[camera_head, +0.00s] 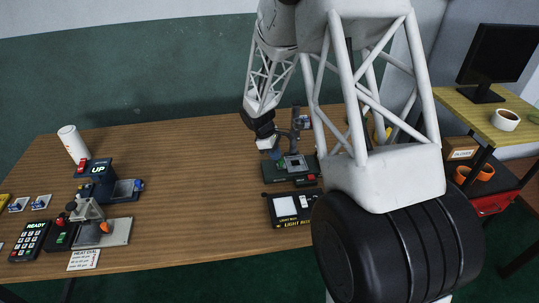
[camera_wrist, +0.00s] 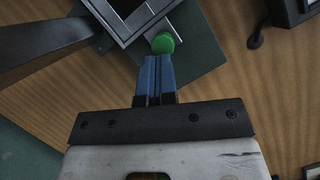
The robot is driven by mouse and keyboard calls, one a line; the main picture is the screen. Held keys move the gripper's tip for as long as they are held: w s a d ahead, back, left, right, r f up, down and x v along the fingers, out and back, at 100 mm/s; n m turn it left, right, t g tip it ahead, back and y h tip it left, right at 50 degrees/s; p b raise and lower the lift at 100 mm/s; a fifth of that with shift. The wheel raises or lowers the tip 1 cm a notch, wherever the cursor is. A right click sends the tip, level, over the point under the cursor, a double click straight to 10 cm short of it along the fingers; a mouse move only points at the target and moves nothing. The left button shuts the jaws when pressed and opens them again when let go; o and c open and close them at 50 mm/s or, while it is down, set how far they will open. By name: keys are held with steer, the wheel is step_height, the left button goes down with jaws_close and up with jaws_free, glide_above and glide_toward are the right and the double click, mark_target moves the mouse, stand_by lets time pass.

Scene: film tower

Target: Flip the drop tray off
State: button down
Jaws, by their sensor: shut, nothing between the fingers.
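A dark green device (camera_head: 283,175) stands on the table in the middle of the head view. A grey square frame, which looks like the drop tray (camera_head: 295,163), sits on it. The wrist view shows part of this grey frame (camera_wrist: 150,15) over a green base plate (camera_wrist: 195,55), with a round green knob (camera_wrist: 162,43) at its corner. My gripper (camera_head: 275,153) is at the device's back left. In the wrist view its blue fingers (camera_wrist: 157,65) are together and empty, with their tips right at the knob. I cannot tell if they touch it.
A black light box (camera_head: 292,207) lies in front of the device. A dark post (camera_head: 296,125) rises behind it. At the left stand a machine with an UP display (camera_head: 98,169), a keypad reading READY (camera_head: 30,241) and a white cylinder (camera_head: 73,143). The table's middle (camera_head: 190,180) is clear.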

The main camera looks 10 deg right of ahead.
steer(key=shift+a+f, duration=0.15)
steer(key=shift+a, duration=0.05)
steer(key=shift+w+a, duration=0.25)
steer(key=shift+a, duration=0.25)
steer(key=shift+w+a+r, duration=0.3)
steer(key=shift+w+a, duration=0.1)
steer(key=shift+a, duration=0.25)
steer(key=shift+w+a+r, duration=0.25)
steer(key=shift+w+a, duration=0.15)
steer(key=shift+a, duration=0.2)
steer(key=v, duration=0.9)
steer(key=shift+s+r, duration=0.1)
